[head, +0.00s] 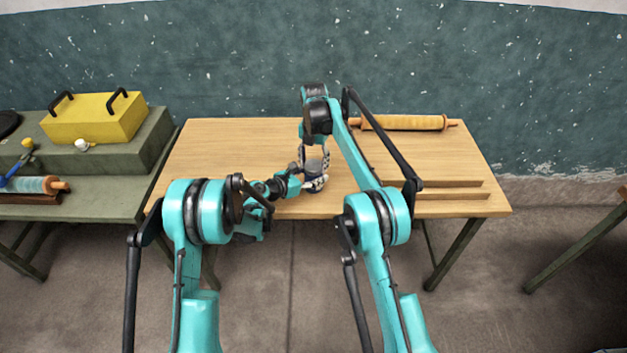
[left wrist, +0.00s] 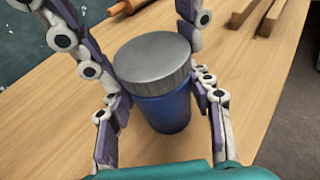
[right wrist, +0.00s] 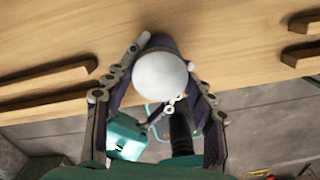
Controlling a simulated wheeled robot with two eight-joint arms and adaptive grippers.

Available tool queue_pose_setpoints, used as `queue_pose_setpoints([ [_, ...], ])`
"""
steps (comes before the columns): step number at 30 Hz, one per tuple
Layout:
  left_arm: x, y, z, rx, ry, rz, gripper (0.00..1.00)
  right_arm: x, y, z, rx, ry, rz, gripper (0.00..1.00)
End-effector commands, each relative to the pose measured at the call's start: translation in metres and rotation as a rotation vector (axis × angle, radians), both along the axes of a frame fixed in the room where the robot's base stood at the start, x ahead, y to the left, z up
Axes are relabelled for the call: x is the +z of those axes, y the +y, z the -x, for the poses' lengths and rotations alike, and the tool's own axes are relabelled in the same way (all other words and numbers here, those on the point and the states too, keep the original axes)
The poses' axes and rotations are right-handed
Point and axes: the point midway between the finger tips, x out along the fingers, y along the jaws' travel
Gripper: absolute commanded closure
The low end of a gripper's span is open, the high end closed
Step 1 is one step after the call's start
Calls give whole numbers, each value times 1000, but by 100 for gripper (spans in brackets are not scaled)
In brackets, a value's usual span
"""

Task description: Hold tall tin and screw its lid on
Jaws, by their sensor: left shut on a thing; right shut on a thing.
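The tall tin is blue and stands upright on the wooden table (head: 230,145), its body (left wrist: 168,113) clear in the left wrist view. Its grey metal lid (left wrist: 152,60) sits level on top; it also shows as a pale disc in the right wrist view (right wrist: 159,75). I cannot tell how far the lid is threaded. My left gripper (head: 309,183) is shut on the tin's body from the near side. My right gripper (head: 314,160) reaches down from above and is shut on the lid, a finger on each side.
A rolling pin (head: 405,122) lies at the table's back right. Wooden rails (head: 447,195) lie along the right side. A green bench (head: 75,211) with a yellow box (head: 95,119) stands to the left. The table's left part is clear.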

Motion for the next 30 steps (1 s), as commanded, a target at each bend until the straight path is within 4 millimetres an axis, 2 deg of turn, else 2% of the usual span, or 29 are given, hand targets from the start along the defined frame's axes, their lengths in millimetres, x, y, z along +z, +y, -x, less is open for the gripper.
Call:
queue_pose_setpoints([
  [5, 0, 0, 0, 0, 1, 1, 100, -1, 0, 0, -284, 0, 0, 80],
  [30, 0, 0, 0, 0, 0, 1, 100, -2, 0, 0, -2378, 2, 0, 80],
])
